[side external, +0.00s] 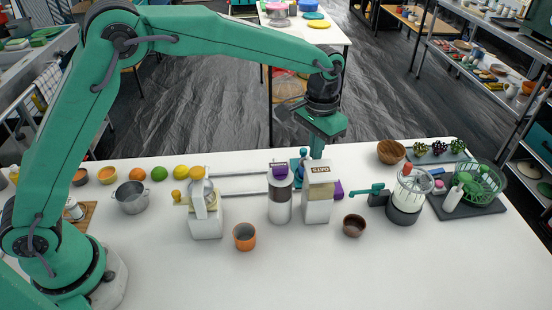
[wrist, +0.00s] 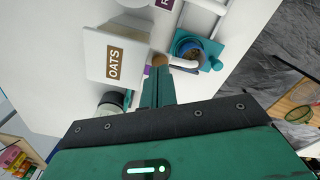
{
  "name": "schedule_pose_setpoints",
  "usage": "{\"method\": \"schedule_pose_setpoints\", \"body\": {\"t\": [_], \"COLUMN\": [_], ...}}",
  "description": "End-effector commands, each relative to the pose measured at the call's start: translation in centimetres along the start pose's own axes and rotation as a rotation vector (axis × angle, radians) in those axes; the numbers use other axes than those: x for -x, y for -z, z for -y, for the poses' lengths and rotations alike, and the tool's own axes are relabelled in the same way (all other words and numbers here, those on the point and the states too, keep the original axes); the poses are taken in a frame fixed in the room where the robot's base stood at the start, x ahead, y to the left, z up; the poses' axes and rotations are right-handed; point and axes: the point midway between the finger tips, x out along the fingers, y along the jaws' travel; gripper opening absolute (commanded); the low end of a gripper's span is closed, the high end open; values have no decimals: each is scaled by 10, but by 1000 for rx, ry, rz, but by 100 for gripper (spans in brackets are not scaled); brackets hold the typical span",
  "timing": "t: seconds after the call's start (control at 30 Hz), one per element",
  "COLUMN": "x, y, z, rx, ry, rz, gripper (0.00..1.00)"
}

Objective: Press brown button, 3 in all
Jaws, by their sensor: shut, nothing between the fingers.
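A small round brown knob (wrist: 160,60), which looks like the brown button, shows in the wrist view beside the white OATS dispenser (wrist: 112,57). A pale bent tube runs right from it. My gripper (wrist: 160,74) is shut and empty. Its fingertips overlap the lower edge of the brown knob in the picture; I cannot tell if they touch it. In the side external view my gripper (side external: 316,152) points down just behind the OATS dispenser (side external: 318,192). The dispenser hides the fingertips' surroundings there, and I cannot make out the brown knob in that view.
A teal holder with a blue cup (wrist: 190,47) stands right of the fingertips. A purple-topped dispenser (side external: 280,195) stands left of the OATS one. A brown bowl (side external: 354,226), an orange cup (side external: 244,236) and a blender (side external: 406,195) stand nearby. The table front is clear.

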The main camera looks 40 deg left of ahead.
Motion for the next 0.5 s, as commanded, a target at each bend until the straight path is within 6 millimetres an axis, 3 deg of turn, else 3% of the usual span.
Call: {"method": "schedule_pose_setpoints", "body": {"t": [0.5], "x": [37], "y": [0], "z": [0], "rx": [0], "ry": [0], "rz": [-1], "gripper": [0]}}
